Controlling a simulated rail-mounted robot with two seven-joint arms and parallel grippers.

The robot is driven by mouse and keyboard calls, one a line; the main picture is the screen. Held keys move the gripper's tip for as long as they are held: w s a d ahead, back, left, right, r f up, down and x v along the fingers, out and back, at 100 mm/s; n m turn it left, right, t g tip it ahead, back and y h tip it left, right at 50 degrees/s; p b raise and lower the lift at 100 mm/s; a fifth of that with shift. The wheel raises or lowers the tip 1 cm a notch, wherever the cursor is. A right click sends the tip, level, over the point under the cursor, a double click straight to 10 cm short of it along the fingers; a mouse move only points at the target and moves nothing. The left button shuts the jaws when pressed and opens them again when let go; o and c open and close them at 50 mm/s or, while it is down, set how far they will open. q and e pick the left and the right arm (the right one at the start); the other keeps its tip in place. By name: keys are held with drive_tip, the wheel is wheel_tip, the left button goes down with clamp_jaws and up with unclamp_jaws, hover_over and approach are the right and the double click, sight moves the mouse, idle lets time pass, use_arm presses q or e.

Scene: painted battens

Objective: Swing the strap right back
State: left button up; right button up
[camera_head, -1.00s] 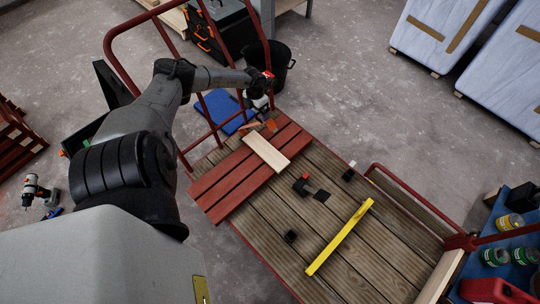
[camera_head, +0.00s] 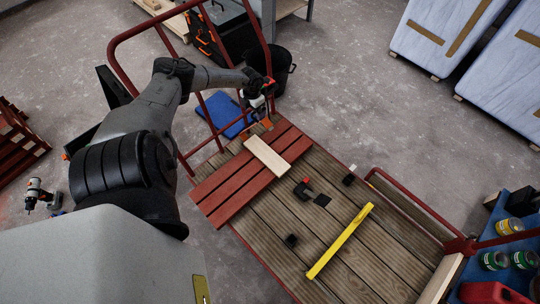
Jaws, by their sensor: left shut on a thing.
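My left gripper (camera_head: 259,103) reaches over the far end of the wooden trolley deck (camera_head: 365,262), beside the red frame. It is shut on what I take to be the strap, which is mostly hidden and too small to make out. Orange parts (camera_head: 267,123) show just below the fingers. Red-painted battens (camera_head: 222,196) lie side by side on the deck, with a pale wooden piece (camera_head: 266,157) across them. My right gripper is not in view.
A yellow bar (camera_head: 340,242), a black clamp with a red tip (camera_head: 303,190) and a small black block (camera_head: 291,240) lie on the deck. A red tubular frame (camera_head: 112,62) rises beside my left arm. A black bucket (camera_head: 283,68) stands behind the gripper.

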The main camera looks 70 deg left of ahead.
use_arm(q)
drive_tip(key=shift+s+a+r+p, duration=0.2)
drive_tip(key=shift+r+p, duration=0.15)
drive_tip(key=shift+r, duration=0.2)
drive_tip(key=c, duration=0.5)
drive_tip(key=shift+r+p, duration=0.3)
drive_tip(key=shift+r, duration=0.05)
drive_tip(key=shift+c, duration=1.4)
drive_tip(key=r+p, duration=0.3)
drive_tip(key=shift+w+d+r, duration=0.15)
drive_tip(key=shift+w+d, duration=0.05)
drive_tip(key=shift+d, duration=0.1)
drive_tip(key=shift+w, duration=0.1)
